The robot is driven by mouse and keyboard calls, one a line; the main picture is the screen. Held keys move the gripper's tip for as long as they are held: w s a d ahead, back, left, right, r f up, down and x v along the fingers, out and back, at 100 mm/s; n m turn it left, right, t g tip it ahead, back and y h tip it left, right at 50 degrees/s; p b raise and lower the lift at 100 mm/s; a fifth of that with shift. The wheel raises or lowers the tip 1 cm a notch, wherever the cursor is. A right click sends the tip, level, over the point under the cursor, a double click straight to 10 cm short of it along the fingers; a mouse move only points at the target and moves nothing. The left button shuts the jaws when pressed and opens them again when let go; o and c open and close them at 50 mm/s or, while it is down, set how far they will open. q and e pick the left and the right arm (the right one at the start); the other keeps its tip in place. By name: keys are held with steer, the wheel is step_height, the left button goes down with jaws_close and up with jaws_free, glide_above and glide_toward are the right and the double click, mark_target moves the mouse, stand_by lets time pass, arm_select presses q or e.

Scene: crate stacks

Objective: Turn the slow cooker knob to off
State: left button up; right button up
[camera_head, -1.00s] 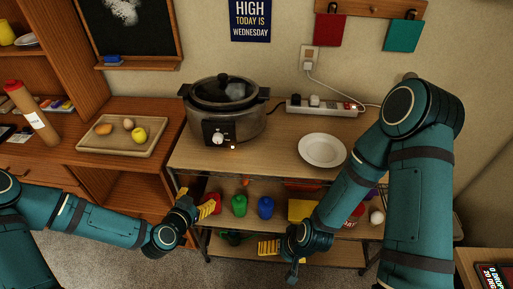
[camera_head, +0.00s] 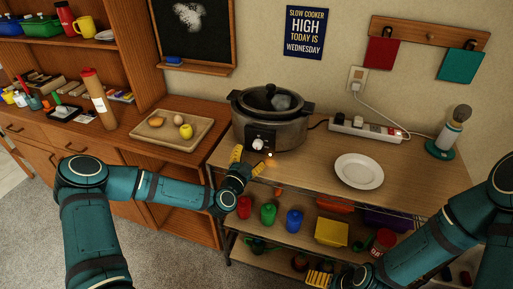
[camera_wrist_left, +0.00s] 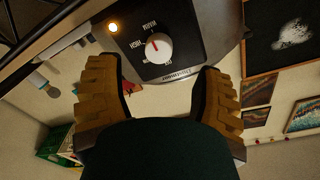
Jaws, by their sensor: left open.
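The slow cooker (camera_head: 285,132) is dark with a lidded pot and stands on the wooden table. Its white knob (camera_head: 258,144) sits on a black front panel beside a glowing orange light (camera_head: 270,155). In the left wrist view the knob (camera_wrist_left: 158,48) bears a red mark, with upside-down lettering around it; I cannot tell its exact setting. My left gripper (camera_head: 250,163) is open and empty, just in front of the panel. My right gripper (camera_head: 320,277) is low at the bottom edge, partly hidden.
A white plate (camera_head: 359,171) and a power strip (camera_head: 368,129) are on the table. A tray with food (camera_head: 172,142) is on the cabinet to the left. Colored containers fill the shelf below. A wall sign (camera_head: 305,32) reads "Slow cooker high today is Wednesday".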

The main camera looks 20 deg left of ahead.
mark_target(256, 146)
arm_select(q)
steer(key=w, duration=0.5)
steer(key=shift+w+d, duration=0.35)
steer(key=shift+o, duration=0.2)
jaws_close()
